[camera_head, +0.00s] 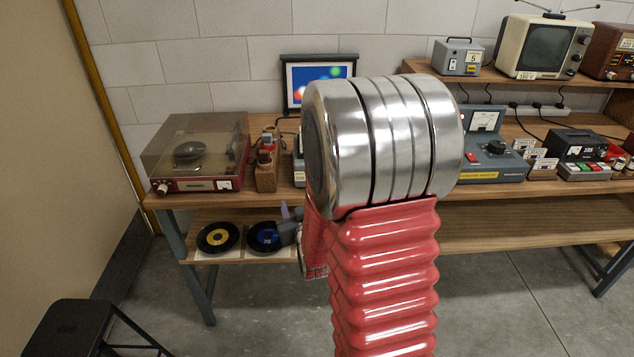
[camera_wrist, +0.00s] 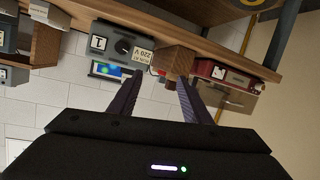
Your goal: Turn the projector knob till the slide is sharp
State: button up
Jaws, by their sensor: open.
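The projector looks to be the grey box (camera_wrist: 103,38) with labels 1 and 220 V in the wrist view, which appears upside down. A dark round knob (camera_wrist: 123,46) sits on its face. In the head view my arm hides most of it. The small screen (camera_head: 304,99) behind it shows soft, blurred patches of colour on blue; it also shows in the wrist view (camera_wrist: 106,71). My gripper (camera_wrist: 160,79) is open and empty, its fingers apart and short of the knob. In the head view it is mostly hidden behind my arm, below the tabletop edge.
A record player (camera_head: 190,160) with a tinted lid stands at the left of the bench, beside a wooden holder (camera_head: 267,172). Records (camera_head: 217,238) lie on the shelf below. Grey meter gear (camera_head: 490,155) and a television (camera_head: 540,48) are to the right. A black stool (camera_head: 75,325) stands front left.

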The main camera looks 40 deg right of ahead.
jog(key=s+d+f+m+t+h, duration=0.1)
jog(key=s+d+f+h, duration=0.2)
jog(key=d, duration=0.3)
jog(key=shift+s+d+f+t, duration=0.4)
jog(key=shift+s+f, duration=0.25)
jog(key=shift+f, duration=0.15)
jog(key=shift+w+d, duration=0.1)
